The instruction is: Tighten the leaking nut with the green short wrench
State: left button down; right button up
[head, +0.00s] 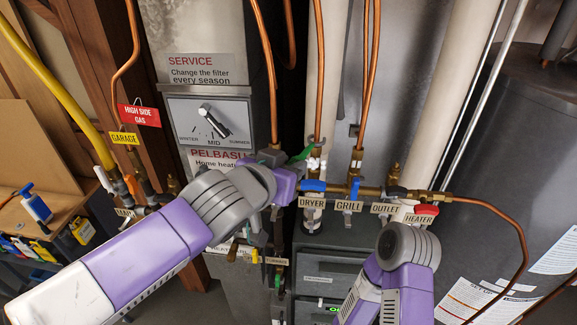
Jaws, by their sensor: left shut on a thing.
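The green wrench (302,155) shows as a small green piece at the tip of my left gripper (290,172), beside the copper pipe above the DRYER valve. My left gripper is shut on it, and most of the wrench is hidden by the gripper. A whitish patch (316,164) covers the fitting above the blue DRYER valve handle, just right of the wrench. I cannot tell whether the wrench touches a nut. My right arm comes up from below, under the HEATER label; its gripper fingers do not show.
A brass manifold (372,190) carries the blue DRYER handle (312,186), blue GRILL handle (354,188) and red HEATER handle (426,209). Copper pipes rise close around it. A grey furnace panel with a dial (211,118) stands left. A yellow pipe (55,85) runs down at far left.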

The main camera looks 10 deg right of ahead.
pick_arm(q)
jog(key=shift+b, duration=0.6)
dwell(1.1)
jog(key=shift+f+b, duration=1.05)
jog(key=shift+b, duration=0.15)
jog(key=shift+r, duration=0.15)
jog(key=shift+r+p, duration=0.75)
jog(key=shift+r, duration=0.15)
